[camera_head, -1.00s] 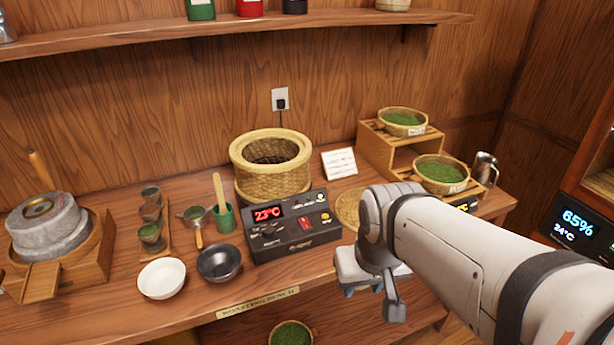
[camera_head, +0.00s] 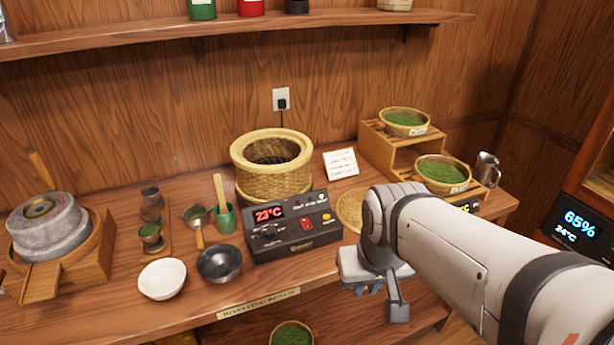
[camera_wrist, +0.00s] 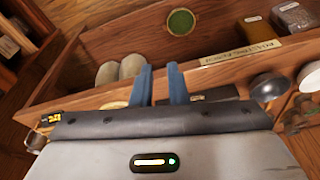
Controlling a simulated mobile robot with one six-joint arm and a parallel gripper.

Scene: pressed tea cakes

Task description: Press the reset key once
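A dark control box (camera_head: 292,226) with a red "23°C" display (camera_head: 269,213) stands on the counter in front of a woven basket. Its sloped face carries a red switch (camera_head: 307,224), a yellow button (camera_head: 327,217) and several small dark keys. The lettering is too small to tell which is the reset key. My gripper (camera_head: 366,287) is in front of the counter, to the right of the box and apart from it. In the wrist view, the two blue fingers (camera_wrist: 161,68) have a narrow gap with nothing between them. Part of the dark box (camera_wrist: 213,95) shows behind my gripper there.
A black bowl (camera_head: 219,263) and a white bowl (camera_head: 162,278) sit left of the box. The woven basket (camera_head: 271,184) stands behind it. A flat woven tray (camera_head: 349,208) lies right of it, partly hidden by my arm. A wooden rack (camera_head: 375,150) stands at the back right.

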